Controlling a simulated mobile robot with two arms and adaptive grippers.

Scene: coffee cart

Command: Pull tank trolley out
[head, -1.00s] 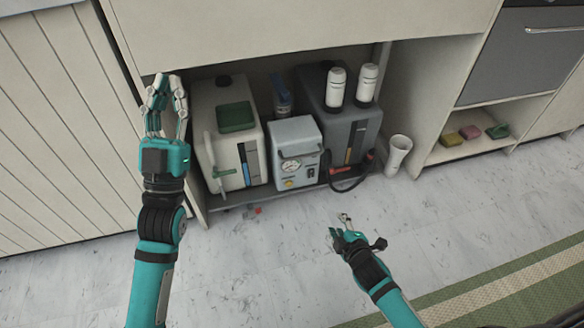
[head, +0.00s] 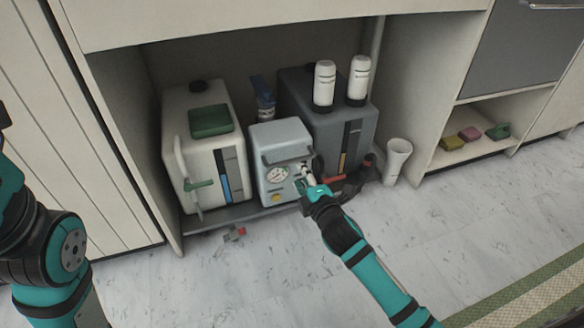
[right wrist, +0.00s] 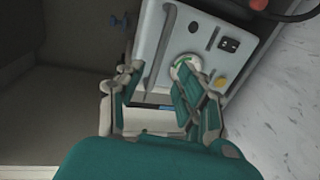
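The tank trolley is a low grey platform (head: 235,214) in the open cabinet bay. It carries a white tank (head: 231,158) with a green cap, a light grey pump box (head: 280,139) with a gauge, and a dark grey tank (head: 328,131). My right gripper (head: 306,171) is at the right part of the pump box's front, beside the gauge. In the right wrist view my right gripper (right wrist: 160,78) has its fingers spread, with the pump box (right wrist: 207,20) beyond them; contact cannot be told. My left arm is at the left edge, its gripper out of view.
Two white bottles (head: 324,86) stand on the dark tank. A white cup-like container (head: 396,160) stands on the floor right of the trolley. The cabinet walls flank the bay; the floor in front is clear.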

